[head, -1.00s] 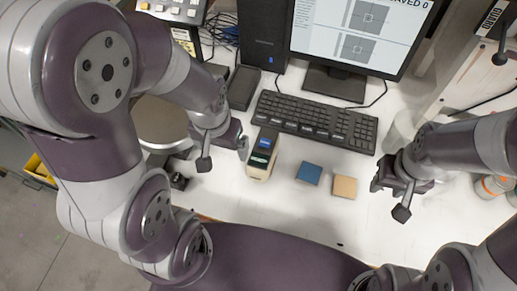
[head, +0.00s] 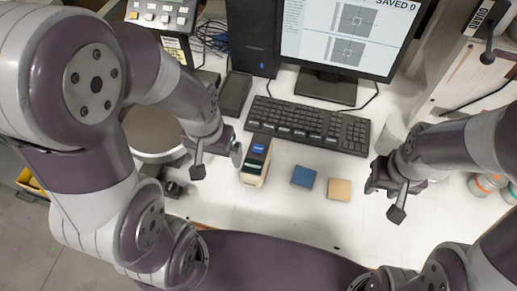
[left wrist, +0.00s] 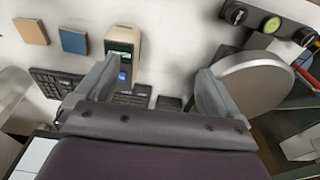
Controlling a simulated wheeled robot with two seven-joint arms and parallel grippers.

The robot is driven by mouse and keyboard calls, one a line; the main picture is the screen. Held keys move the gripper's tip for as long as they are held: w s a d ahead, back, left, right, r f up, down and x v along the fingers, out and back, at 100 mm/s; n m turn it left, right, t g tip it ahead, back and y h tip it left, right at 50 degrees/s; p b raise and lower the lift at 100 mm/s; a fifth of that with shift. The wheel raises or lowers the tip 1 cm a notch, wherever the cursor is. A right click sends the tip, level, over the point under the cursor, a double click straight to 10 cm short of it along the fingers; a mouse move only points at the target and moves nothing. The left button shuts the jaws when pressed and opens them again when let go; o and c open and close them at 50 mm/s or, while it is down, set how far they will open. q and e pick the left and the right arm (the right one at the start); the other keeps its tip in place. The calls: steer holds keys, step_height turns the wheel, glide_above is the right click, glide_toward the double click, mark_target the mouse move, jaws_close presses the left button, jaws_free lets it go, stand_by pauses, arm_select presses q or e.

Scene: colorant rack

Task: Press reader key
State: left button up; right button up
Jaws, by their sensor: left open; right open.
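My left gripper (head: 222,158) is just left of the reader. In the left wrist view its two fingers (left wrist: 157,67) are spread with nothing between them, the left one overlapping the reader in the picture. My right gripper (head: 388,178) is open and empty, right of the tiles.
A blue tile (head: 303,177) and a tan tile (head: 339,189) lie right of the reader. A keyboard (head: 308,126) lies behind, before a monitor (head: 350,40). A round silver plate (head: 150,140) is partly behind my left arm. The front table strip is clear.

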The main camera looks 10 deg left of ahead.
stand_by(0.3)
arm_select(q)
jaws_close()
stand_by(1.6)
